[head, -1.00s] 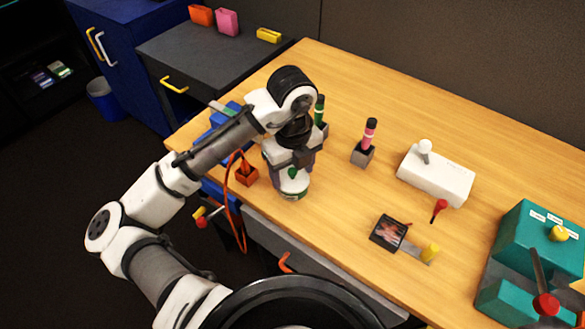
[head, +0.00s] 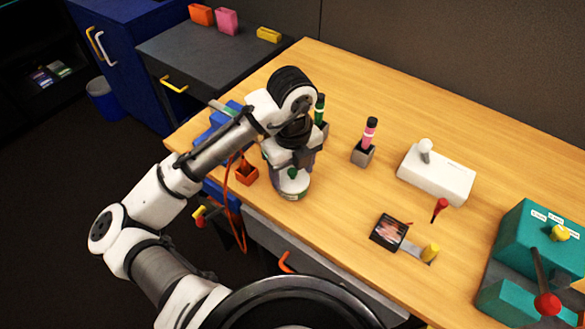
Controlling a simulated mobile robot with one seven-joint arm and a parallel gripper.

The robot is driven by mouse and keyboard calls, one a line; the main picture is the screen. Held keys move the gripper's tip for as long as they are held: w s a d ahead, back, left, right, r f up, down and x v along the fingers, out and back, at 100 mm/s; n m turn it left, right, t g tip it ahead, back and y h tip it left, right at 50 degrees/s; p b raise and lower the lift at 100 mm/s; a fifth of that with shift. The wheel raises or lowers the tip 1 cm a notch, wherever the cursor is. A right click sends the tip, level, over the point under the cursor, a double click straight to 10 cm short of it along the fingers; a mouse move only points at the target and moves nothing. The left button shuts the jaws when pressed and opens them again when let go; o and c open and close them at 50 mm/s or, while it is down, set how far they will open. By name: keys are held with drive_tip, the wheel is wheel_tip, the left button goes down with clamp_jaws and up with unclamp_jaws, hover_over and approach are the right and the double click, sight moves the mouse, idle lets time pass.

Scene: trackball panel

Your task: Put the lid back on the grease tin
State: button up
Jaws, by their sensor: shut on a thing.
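The grease tin (head: 293,191) stands on the wooden table near its front left edge, a whitish round tin with a green band low on its side. My gripper (head: 294,170) is right above the tin, pointing down, and is shut on the lid's green knob (head: 292,174). The pale lid lies at the top of the tin; from this angle I cannot tell whether it is seated or a little above the rim. My gripper hides the back of the lid and tin.
An orange block with a cord (head: 246,174) sits left of the tin. The table's middle is mostly clear.

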drive_tip(key=o, duration=1.2)
drive_tip(key=shift+o, duration=0.2)
drive_tip(key=shift+r, duration=0.1)
drive_tip(key=shift+r+p, duration=3.1)
drive_tip(key=shift+r, duration=0.35)
clamp_jaws()
